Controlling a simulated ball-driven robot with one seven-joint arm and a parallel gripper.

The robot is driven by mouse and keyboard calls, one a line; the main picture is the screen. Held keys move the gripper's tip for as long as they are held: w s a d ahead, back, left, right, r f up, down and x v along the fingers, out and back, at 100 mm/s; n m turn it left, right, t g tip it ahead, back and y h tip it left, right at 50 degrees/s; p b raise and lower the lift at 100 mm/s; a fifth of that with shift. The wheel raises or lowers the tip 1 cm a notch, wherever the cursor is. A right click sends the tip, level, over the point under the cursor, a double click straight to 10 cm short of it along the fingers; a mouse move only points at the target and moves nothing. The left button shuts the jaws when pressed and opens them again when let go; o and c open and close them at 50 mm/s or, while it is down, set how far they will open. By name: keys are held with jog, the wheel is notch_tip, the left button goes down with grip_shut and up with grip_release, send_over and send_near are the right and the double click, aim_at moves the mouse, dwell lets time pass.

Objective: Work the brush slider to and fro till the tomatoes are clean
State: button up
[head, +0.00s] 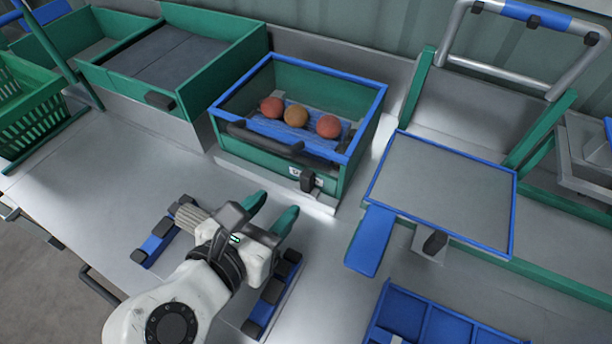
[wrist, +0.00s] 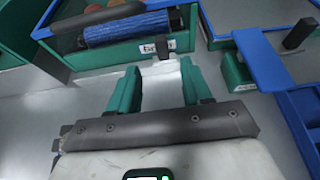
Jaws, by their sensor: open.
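A green washing box with a blue rim (head: 368,122) stands at the back middle of the bench. Inside, three tomatoes, one reddish (head: 271,107), one orange (head: 296,115) and one red (head: 328,126), lie in a row on a blue brush bed (head: 285,133). A dark knob (head: 307,182), apparently the brush slider, sticks out of the box front beside a white label; it also shows in the wrist view (wrist: 162,48). My gripper (head: 271,208) is open and empty in front of the box, its green fingers (wrist: 157,78) pointing toward the knob without touching it.
A dark bar handle (head: 265,139) crosses the box's front. To the right are a grey blue-edged panel (head: 445,190) and a blue tongue (head: 371,240). Blue racks with dark blocks (head: 158,240) flank my arm. A green crate (head: 30,110) stands far left.

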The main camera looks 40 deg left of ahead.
aim_at(304, 178)
jog(key=x, duration=1)
grip_shut()
dwell(0.5)
